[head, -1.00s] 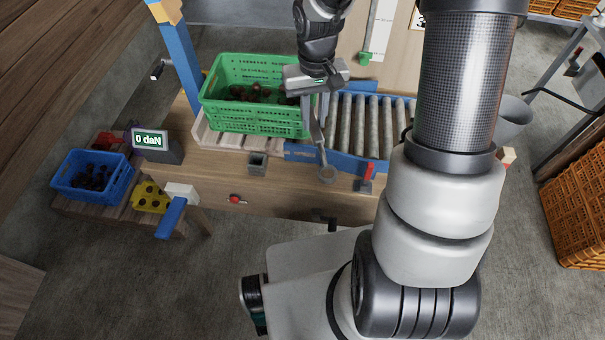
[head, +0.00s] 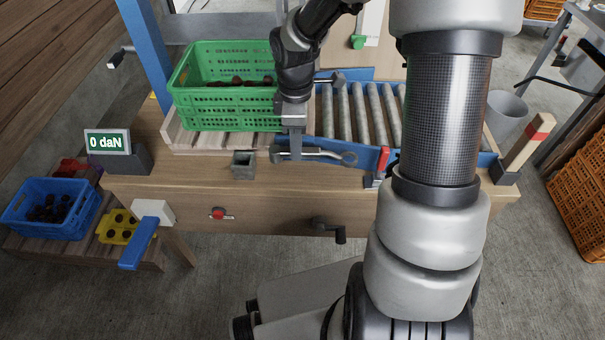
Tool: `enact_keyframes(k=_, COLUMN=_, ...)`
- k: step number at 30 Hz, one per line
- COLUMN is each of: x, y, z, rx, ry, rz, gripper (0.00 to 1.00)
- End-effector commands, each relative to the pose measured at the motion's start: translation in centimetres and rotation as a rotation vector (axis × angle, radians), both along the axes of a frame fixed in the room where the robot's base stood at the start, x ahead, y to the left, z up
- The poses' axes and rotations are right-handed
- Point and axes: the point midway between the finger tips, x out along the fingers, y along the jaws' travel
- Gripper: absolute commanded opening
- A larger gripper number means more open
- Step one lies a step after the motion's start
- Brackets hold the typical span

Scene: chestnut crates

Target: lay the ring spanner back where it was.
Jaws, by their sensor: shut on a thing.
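The ring spanner (head: 325,154) is a grey metal bar held about level, with its round ring end pointing right. My gripper (head: 295,152) points down and is shut on the spanner near its left end. The spanner is just in front of the blue side rail of the roller track, over the front strip of the wooden bench (head: 270,187). I cannot tell whether it touches the bench. The fingers cover part of its left end.
A green crate (head: 225,118) of chestnuts stands behind left of my gripper. A small grey square cup (head: 243,165) is close on the left. A red-topped clamp (head: 383,160) is close to the ring end. The roller track (head: 360,115) lies behind.

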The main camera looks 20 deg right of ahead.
Motion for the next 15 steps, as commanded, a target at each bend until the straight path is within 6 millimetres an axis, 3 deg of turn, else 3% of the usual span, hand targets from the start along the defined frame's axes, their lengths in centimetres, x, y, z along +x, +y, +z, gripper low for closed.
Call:
enact_keyframes(k=3, x=-0.1, y=0.0, z=-2.8, rx=0.000, ry=0.003, rz=0.001, gripper=0.00)
enact_keyframes(k=15, x=-0.1, y=0.1, z=-7.5, rx=0.000, ry=0.003, rz=-0.001, gripper=0.00)
